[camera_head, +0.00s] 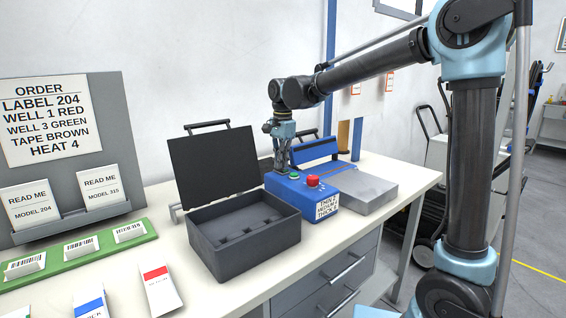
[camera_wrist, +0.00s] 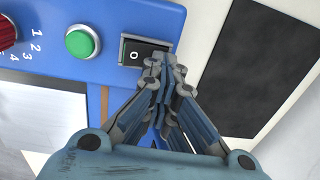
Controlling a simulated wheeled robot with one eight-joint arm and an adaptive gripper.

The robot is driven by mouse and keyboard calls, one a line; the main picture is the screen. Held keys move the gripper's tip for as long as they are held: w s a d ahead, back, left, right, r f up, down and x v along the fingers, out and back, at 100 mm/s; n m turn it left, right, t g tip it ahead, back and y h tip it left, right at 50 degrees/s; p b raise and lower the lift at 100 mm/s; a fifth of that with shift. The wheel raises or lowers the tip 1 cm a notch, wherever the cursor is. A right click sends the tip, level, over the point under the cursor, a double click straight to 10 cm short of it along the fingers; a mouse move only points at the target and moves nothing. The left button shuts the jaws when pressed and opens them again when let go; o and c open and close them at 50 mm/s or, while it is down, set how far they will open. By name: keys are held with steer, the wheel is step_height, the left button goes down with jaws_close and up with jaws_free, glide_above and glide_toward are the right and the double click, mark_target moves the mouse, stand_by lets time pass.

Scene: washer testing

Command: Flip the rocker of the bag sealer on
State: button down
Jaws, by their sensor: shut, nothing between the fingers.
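The bag sealer (camera_head: 290,196) is a blue box on the workbench with a red dial (camera_head: 313,181) and a green button (camera_head: 294,174) on top. Its black rocker (camera_wrist: 135,51) shows in the wrist view on the blue panel, right of the green button (camera_wrist: 82,42), with a white O mark on its left part. My gripper (camera_wrist: 162,62) is shut and empty, its fingertips at the rocker's right end and hiding part of it. I cannot tell whether they touch it or which way it is tilted. In the head view my gripper (camera_head: 281,168) points down over the sealer and the rocker is hidden.
An open dark case (camera_head: 245,241) stands left of the sealer, its lid raised. A grey plate (camera_head: 366,190) lies to the right. An order board (camera_head: 103,110), a green card rack (camera_head: 75,256) and colored label cards (camera_head: 160,290) are on the left of the bench.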

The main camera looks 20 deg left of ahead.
steer(key=shift+s+d, duration=0.4)
steer(key=shift+d, duration=0.1)
step_height(320, 180, up, 12)
steer(key=w+a, duration=0.2)
steer(key=s+d+f+n+t, duration=0.1)
steer(key=d+f+n, duration=0.15)
steer(key=d, duration=1.25)
steer(key=d+f+n, duration=0.1)
steer(key=d+f, duration=0.2)
steer(key=d, duration=1.3)
steer(key=s+d+f+n, duration=0.1)
steer(key=s+d+f, duration=0.7)
steer(key=d+f, duration=0.2)
steer(key=s+d+f+n+t, duration=0.1)
steer(key=s+d+f+n, duration=0.1)
steer(key=s+d+f, duration=0.7)
step_height(320, 180, down, 3)
steer(key=shift+d+f+h, duration=0.15)
steer(key=shift+d+h, duration=0.15)
steer(key=shift+d, duration=0.15)
steer(key=shift+s, duration=0.1)
